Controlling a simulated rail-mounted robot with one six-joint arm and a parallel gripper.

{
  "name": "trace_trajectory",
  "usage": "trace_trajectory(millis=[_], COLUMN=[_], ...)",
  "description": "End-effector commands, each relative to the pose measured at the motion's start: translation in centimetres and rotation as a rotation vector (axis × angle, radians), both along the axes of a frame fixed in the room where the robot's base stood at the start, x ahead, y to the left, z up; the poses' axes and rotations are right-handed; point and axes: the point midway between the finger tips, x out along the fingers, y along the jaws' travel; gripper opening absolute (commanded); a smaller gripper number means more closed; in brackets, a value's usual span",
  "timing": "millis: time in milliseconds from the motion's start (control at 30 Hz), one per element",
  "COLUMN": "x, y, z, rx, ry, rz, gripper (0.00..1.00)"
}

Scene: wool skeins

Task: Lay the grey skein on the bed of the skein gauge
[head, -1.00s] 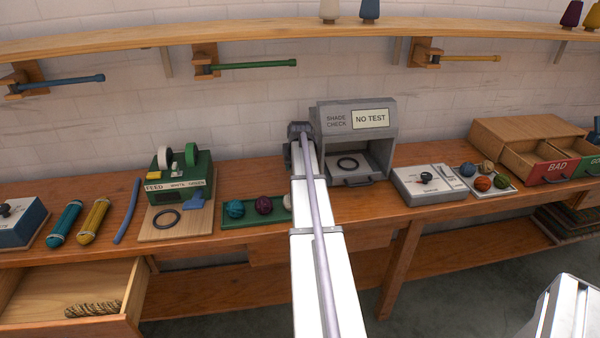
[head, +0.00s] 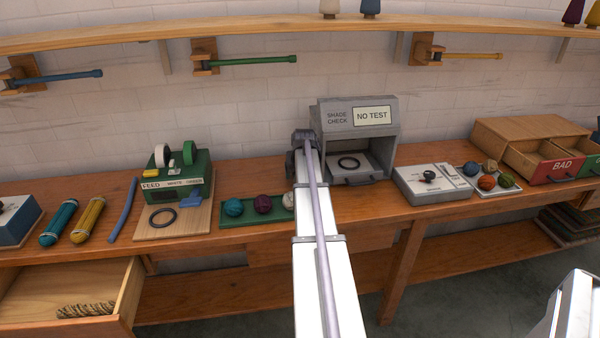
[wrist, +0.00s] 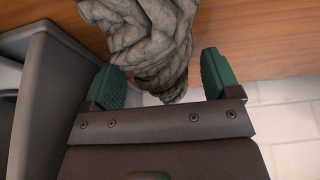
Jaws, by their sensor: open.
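The grey skein (wrist: 150,38) is a thick twisted bundle in the wrist view. Its lower end reaches between the two green finger pads of my gripper (wrist: 165,82), which are apart with space on both sides. My gripper is open, and the skein is not clamped. In the head view my arm hides the skein and the fingers. I cannot tell for sure which device is the skein gauge; a grey low box with a black knob and a light strip (head: 432,184) stands right of the shade check box.
The shade check box (head: 330,117), reading NO TEST, stands close to the right of my arm's end. A green tray (head: 275,216) with balls lies left of it. A feed device (head: 178,185), teal skein (head: 58,223) and yellow skein (head: 87,221) are further left. An open drawer (head: 128,290) juts out.

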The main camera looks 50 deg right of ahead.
Motion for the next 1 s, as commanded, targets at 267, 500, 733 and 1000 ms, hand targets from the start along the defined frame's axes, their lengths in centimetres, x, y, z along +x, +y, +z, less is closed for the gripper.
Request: trace_trajectory(millis=[267, 500, 733, 1000], x=[-0.3, -2.0, -3.5, -3.7], y=[0.2, 1.5, 2.7, 2.8], z=[1.5, 7.4, 11.6, 11.4], rx=[0.000, 0.000, 0.000, 0.000], ry=[0.000, 0.000, 0.000, 0.000], rz=[0.000, -0.001, -0.001, 0.000], gripper=[0.82, 0.82, 0.82, 0.82])
